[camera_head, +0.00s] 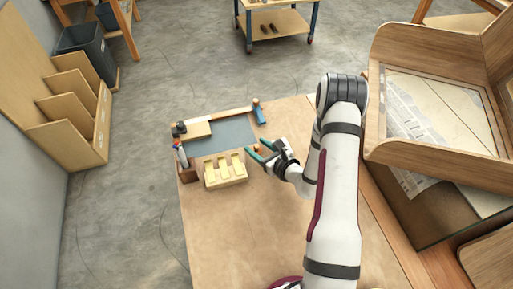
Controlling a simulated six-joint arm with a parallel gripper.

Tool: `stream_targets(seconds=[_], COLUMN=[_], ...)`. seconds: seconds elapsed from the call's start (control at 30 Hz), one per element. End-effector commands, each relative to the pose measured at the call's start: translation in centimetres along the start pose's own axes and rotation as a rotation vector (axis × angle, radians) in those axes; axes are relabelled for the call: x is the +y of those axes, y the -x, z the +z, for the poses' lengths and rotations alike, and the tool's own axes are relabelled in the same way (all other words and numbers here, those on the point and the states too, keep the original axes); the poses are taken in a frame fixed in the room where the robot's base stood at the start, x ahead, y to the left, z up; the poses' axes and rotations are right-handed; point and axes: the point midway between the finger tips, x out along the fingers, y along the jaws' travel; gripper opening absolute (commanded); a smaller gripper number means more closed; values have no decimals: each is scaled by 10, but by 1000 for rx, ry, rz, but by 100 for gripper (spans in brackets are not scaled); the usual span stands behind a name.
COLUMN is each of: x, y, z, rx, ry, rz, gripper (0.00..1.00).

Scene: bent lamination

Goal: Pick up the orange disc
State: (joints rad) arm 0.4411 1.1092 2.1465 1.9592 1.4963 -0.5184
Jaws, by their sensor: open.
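My gripper (256,147) has teal fingers and reaches left over the worktable, by the right end of the blue-grey panel. Its fingers are spread open. A small orange spot, perhaps the orange disc (256,149), shows between the fingertips. It is too small to make out its shape, or whether a finger touches it. No other clear orange disc shows.
The wooden worktable (240,240) is clear in front. A blue-grey panel (225,135) lies at the back, with a pale slotted wooden block (224,171) before it. A small bottle (181,155) stands left.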

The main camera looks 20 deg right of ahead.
Motion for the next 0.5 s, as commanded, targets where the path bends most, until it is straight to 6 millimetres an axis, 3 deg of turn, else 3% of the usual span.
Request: stream_targets(seconds=[0.1,0.3,0.5], x=[0,0,0], y=[-11,-11,-11], z=[0,0,0], rx=[-1,-1,-1], ry=[0,-1,0], rz=[0,-1,0], gripper=[56,55,19])
